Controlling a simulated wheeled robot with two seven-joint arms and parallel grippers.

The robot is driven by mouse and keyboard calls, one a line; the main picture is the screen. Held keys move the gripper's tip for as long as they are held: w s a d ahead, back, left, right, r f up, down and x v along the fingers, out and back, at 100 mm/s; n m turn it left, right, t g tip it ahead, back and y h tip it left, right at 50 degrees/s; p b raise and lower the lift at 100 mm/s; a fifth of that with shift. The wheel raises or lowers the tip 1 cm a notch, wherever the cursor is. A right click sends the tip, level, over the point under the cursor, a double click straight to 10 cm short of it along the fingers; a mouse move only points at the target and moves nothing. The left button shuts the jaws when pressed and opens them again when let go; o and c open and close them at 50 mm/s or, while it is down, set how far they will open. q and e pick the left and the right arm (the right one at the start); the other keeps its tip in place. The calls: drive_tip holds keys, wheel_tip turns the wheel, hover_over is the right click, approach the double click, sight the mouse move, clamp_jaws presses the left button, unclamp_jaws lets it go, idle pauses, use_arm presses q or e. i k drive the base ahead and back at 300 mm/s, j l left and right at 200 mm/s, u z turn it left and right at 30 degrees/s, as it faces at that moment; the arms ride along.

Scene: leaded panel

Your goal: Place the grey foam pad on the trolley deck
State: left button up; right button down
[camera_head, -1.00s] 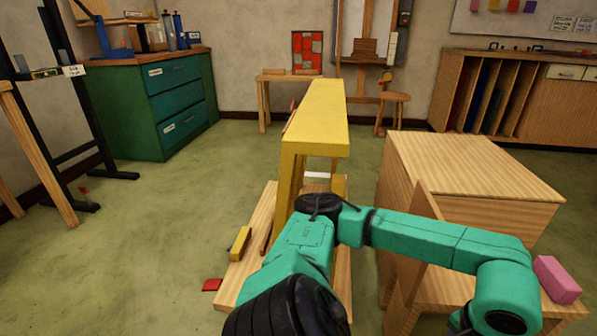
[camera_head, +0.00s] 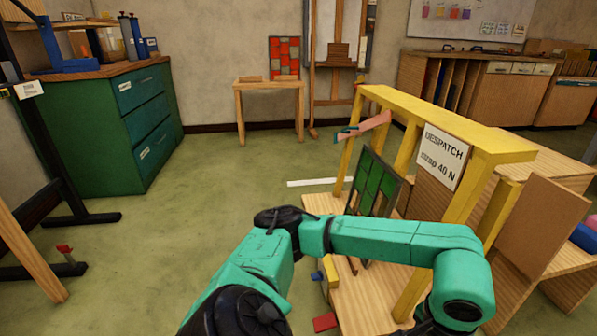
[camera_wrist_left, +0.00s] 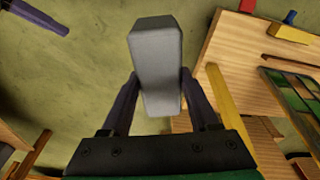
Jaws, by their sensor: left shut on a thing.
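The grey foam pad (camera_wrist_left: 157,65) is a pale grey block between the two dark fingers of my left gripper (camera_wrist_left: 160,85), which is shut on it. Floor shows behind the pad in the left wrist view. The trolley is a yellow frame (camera_head: 455,122) over a low wooden deck (camera_head: 375,298); the deck also shows in the wrist view (camera_wrist_left: 245,60). A green leaded panel (camera_head: 375,187) stands tilted against the frame. In the head view my teal left arm crosses in front of the deck, and its gripper and the pad are not visible. My right gripper is not in view.
A yellow block (camera_head: 330,271) and a red piece (camera_head: 325,322) are at the deck's left edge. A pink strap-like piece (camera_head: 365,126) hangs at the frame's far end. Floor left of the trolley is mostly clear.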

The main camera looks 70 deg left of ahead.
sight(318, 208)
drive_tip(key=k+j, duration=0.1)
drive_tip(key=j, duration=0.25)
drive_tip(key=k+j, duration=0.1)
drive_tip(key=j, duration=0.3)
drive_tip(key=k+j, duration=0.1)
drive_tip(key=j, duration=0.25)
drive_tip(key=k+j+z, duration=0.1)
drive_tip(key=j, duration=0.3)
drive_tip(key=k+j, duration=0.1)
drive_tip(key=j, duration=0.25)
drive_tip(key=k+j, duration=0.15)
drive_tip(key=j, duration=0.2)
